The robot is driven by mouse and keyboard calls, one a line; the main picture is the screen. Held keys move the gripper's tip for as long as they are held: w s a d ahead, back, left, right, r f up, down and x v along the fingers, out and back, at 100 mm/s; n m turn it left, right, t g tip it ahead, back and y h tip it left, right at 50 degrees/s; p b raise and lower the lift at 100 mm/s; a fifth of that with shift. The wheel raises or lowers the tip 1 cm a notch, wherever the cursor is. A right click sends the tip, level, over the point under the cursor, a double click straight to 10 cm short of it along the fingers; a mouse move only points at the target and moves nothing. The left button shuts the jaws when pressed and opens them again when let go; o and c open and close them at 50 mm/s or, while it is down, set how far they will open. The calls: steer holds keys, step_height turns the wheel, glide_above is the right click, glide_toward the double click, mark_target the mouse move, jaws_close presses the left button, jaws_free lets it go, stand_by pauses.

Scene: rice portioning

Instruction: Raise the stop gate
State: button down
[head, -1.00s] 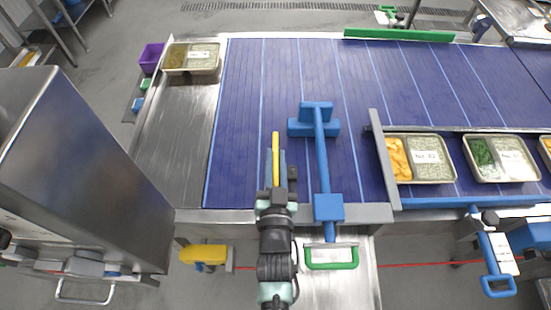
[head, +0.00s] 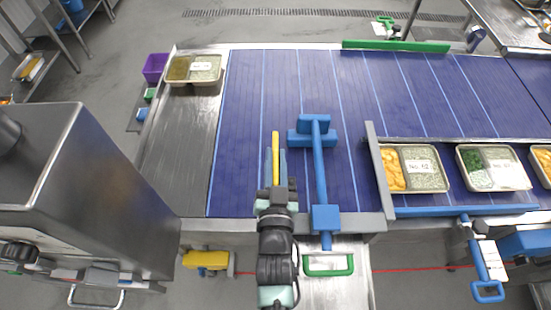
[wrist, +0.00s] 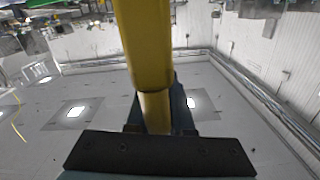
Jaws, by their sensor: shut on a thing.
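My gripper (head: 275,178) is shut on a yellow rod (head: 275,150), which points away from me above the near part of the blue belt. In the wrist view the yellow rod (wrist: 146,50) runs up from between the fingers. No label marks the stop gate. A grey bar (head: 376,165) stands across the belt, just left of the first food tray (head: 414,168). A blue lever (head: 487,270) with a white label hangs at the belt's near edge on the right. A blue T-shaped piece (head: 320,165) lies over the belt, just right of my gripper.
More trays (head: 493,167) line up to the right along a blue rail (head: 460,210). A tray (head: 193,70) sits on the steel strip at far left. A steel machine (head: 80,190) stands at left.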

steer(key=shift+w+r, duration=0.1)
steer(key=shift+r, duration=0.25)
steer(key=c, duration=1.1)
jaws_free()
steer(key=o, duration=0.3)
steer(key=shift+f, duration=0.1)
steer(key=s+b, duration=0.4)
steer(key=s, duration=0.9)
